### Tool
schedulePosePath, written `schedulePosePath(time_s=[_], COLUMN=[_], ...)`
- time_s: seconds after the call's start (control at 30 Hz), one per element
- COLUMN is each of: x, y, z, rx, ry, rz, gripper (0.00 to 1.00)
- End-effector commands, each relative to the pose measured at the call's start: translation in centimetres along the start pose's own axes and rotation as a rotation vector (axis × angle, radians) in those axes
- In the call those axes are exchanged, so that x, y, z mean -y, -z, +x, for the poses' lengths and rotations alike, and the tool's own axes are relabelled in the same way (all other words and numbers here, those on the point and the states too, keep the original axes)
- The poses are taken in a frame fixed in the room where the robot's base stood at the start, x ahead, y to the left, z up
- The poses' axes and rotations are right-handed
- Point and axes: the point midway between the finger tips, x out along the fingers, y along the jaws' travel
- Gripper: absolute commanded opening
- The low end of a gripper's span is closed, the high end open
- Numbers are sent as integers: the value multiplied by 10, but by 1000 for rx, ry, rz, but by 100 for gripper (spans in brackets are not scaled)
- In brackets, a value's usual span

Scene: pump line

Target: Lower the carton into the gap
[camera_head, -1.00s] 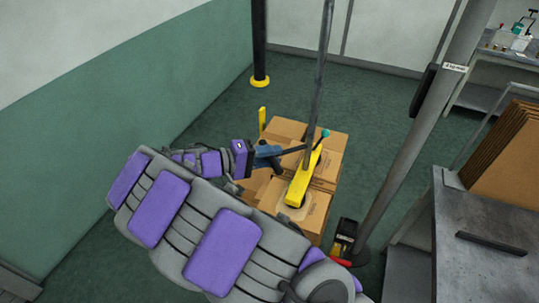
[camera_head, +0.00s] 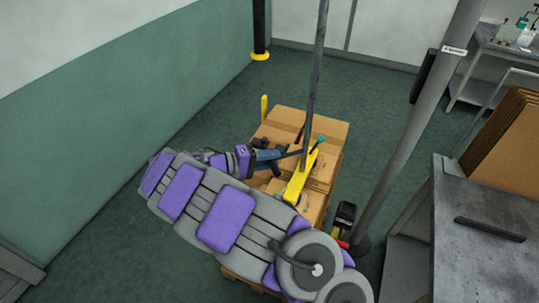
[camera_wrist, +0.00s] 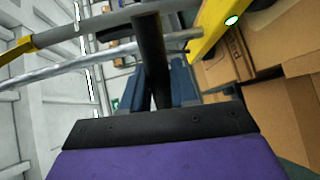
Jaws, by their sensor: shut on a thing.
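My gripper (camera_head: 268,160), with blue fingers, is shut on the black handle (camera_wrist: 150,60) of a yellow lifter (camera_head: 299,178). The lifter hangs on a long grey tube (camera_head: 317,70) and sits over the cartons. A brown carton (camera_head: 313,205) shows under the lifter's near end; I cannot tell whether it is attached. Other cartons (camera_head: 312,128) stand packed behind it. Cartons also show at the right of the wrist view (camera_wrist: 270,100). My arm hides the near left of the stack, and the gap cannot be made out clearly.
A wooden pallet (camera_head: 240,283) shows below my arm. A grey post (camera_head: 415,130) stands right of the stack, with a black and yellow device (camera_head: 343,218) near its foot. A grey metal bench (camera_head: 485,240) is at right. Green floor left of the stack is clear.

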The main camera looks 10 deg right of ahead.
Motion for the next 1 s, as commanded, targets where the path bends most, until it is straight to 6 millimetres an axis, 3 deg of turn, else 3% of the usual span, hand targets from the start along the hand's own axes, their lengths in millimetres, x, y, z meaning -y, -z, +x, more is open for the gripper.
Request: schedulePosePath(time_s=[0.23,0.27,0.47,0.77,1.0], x=[-3,-3,-3,-3,-4], y=[0,0,0,0,1], z=[-1,-1,-1,-3,-37], rx=[-6,-6,-4,-4,-9], ry=[-2,-2,-2,-2,0], rz=[4,4,3,3,5], gripper=[0,30,49,50,50])
